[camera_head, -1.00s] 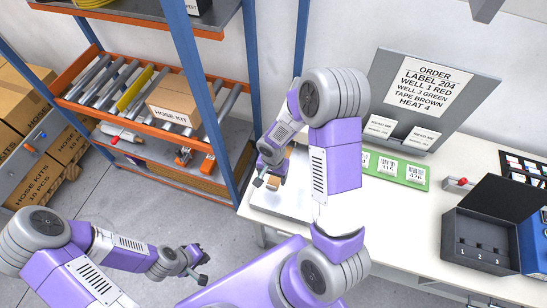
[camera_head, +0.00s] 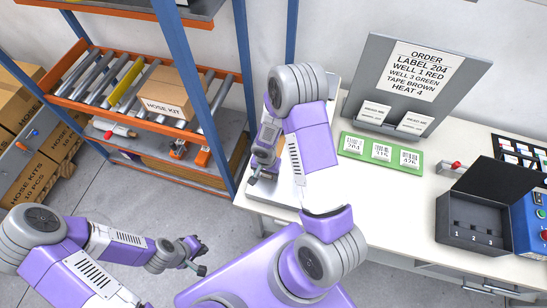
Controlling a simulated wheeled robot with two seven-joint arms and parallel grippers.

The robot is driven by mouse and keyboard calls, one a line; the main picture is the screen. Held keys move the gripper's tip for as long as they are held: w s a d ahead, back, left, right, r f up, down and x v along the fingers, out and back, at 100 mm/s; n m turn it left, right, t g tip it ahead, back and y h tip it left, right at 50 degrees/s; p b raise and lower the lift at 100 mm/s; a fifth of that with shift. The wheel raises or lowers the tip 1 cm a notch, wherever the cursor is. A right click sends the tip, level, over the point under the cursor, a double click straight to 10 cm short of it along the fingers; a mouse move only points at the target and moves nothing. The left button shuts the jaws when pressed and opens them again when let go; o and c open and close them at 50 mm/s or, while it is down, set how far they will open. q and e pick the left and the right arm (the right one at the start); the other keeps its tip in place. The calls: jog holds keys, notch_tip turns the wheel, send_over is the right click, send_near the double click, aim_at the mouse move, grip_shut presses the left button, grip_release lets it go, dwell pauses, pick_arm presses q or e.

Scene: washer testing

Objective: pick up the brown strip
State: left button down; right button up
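I cannot make out the brown strip in the head view. My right gripper (camera_head: 257,174) is low over the left end of the white table (camera_head: 395,222), beside a pale plate (camera_head: 282,190). It is small and partly covered by its own wrist, so I cannot tell whether it is open or shut, or whether it holds anything. My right arm hides part of the plate and table there. My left gripper (camera_head: 199,256) is over the floor, left of the table, with its fingers apart and nothing seen between them.
An order board (camera_head: 415,80) stands at the back of the table, reading "TAPE BROWN". In front is a green label holder (camera_head: 380,152). A dark open box (camera_head: 475,232) with numbered wells stands right. A blue-posted shelf (camera_head: 226,95) stands close left of my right arm.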

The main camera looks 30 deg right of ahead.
jog(key=c, duration=0.9)
